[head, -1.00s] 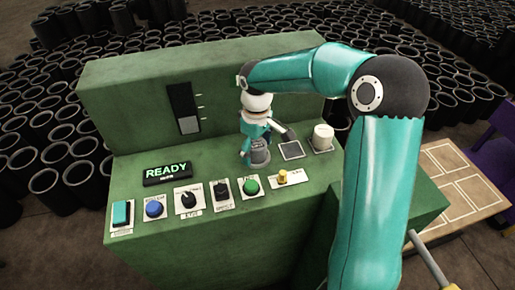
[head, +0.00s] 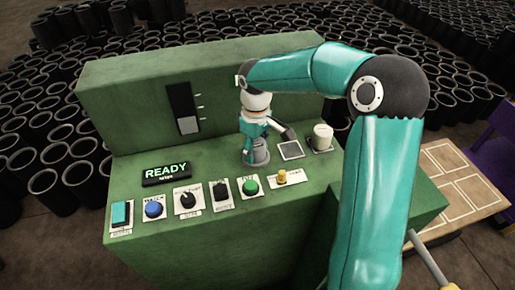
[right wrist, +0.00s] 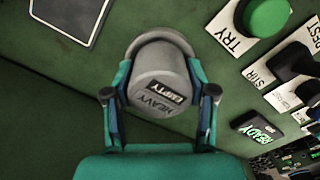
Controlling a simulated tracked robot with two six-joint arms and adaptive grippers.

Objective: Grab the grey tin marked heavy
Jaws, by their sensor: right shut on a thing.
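The grey tin (head: 261,154) is upright on the green console top, left of a dark square plate. In the right wrist view the tin (right wrist: 158,68) shows the word HEAVY and a dark label that seems to read EMPTY. My right gripper (right wrist: 158,93) has a finger on each side of the tin and is shut on it. In the head view the right gripper (head: 254,146) reaches the tin from above and partly covers it. My left gripper is not in view.
A white cup (head: 322,137) stands right of the dark square plate (head: 290,150). Along the console's front are a blue button (head: 154,208), a black knob (head: 187,200), a green button (head: 250,186) and a yellow knob (head: 282,178). A READY display (head: 166,171) stands behind them.

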